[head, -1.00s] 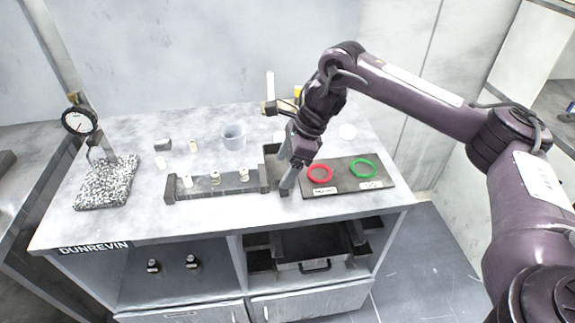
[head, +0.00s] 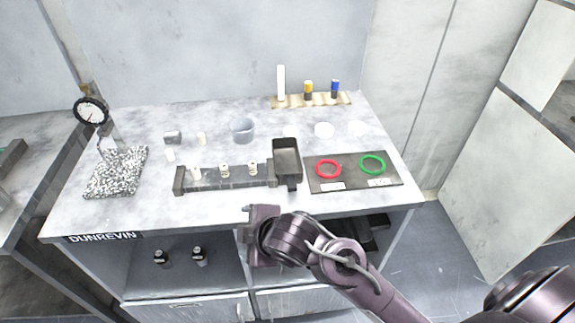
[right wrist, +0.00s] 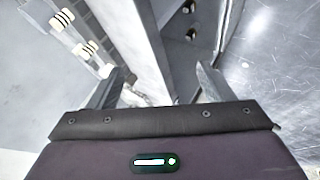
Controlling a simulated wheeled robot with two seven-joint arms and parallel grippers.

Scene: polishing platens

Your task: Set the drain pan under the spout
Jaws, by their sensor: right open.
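A dark rectangular pan (head: 287,150) stands on the bench top, between the rail with white spools and the dark mat. It is open at the top and looks empty. I cannot make out a spout for certain. My right gripper (head: 262,236) is at the bench's front edge, in front of the pan and apart from it. In the right wrist view its two fingers (right wrist: 158,88) are spread with nothing between them. Dark trays (head: 375,230) in the cupboard bay below are mostly hidden behind my right arm. My left gripper is not in view.
A rail (head: 225,182) with white spools lies left of the pan. A dark mat (head: 350,183) holds a red ring (head: 328,169) and a green ring (head: 373,164). A cup (head: 242,129), a gauge stand (head: 117,172) and a bottle rack (head: 312,101) stand around. The front left bench top is clear.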

